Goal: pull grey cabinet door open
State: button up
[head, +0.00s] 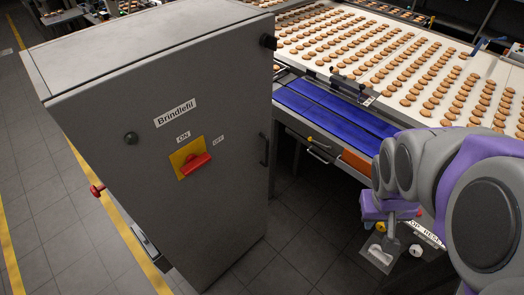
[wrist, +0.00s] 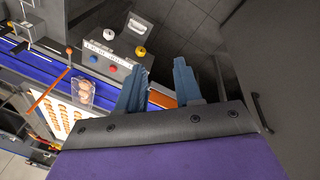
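The grey cabinet (head: 110,190) stands at the left and centre of the head view. Its door (head: 225,200) looks shut, with a label, a red switch (head: 196,164) on a yellow plate and a dark round knob. A dark vertical handle (head: 265,149) sits at the door's right edge. In the wrist view a dark grey panel, likely the cabinet, fills the right side, with the handle (wrist: 262,113) on it. My gripper (wrist: 159,68) is open and empty, its two blue fingers apart. It is to the right of the handle in the head view, clear of the cabinet.
A conveyor with rows of biscuits (head: 400,62) and a blue belt (head: 335,107) run behind and right of the cabinet. A control box with buttons (wrist: 113,52) is near my fingers in the wrist view. Tiled floor (head: 290,240) lies open right of the cabinet.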

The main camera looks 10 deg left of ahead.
jog(key=w+d+f+n+t+y, duration=0.1)
jog(key=w+f+n+t, duration=0.15)
jog(key=w, duration=0.85)
jog(key=w+d+f+n+t+y, duration=0.1)
jog(key=w+f+n+t, duration=0.2)
jog(key=w, duration=0.8)
jog(key=w+d+f+n+t+y, duration=0.1)
jog(key=w+f+t, duration=0.25)
jog(key=w, duration=0.85)
jog(key=n+g+y, duration=0.2)
jog(key=n+y, duration=0.4)
jog(key=y, duration=0.9)
send_near(267, 165)
jog(key=s+d+r, duration=0.2)
jog(key=d+r, duration=0.4)
jog(key=d, duration=0.1)
jog(key=x, duration=0.6)
jog(key=b+x, duration=0.1)
jog(key=x, duration=0.4)
jog(key=s+x, duration=0.1)
jog(key=x, duration=0.5)
jog(key=shift+w+a+f+b, duration=0.1)
jog(key=shift+w+a+b, duration=0.15)
jog(key=shift+a, duration=0.25)
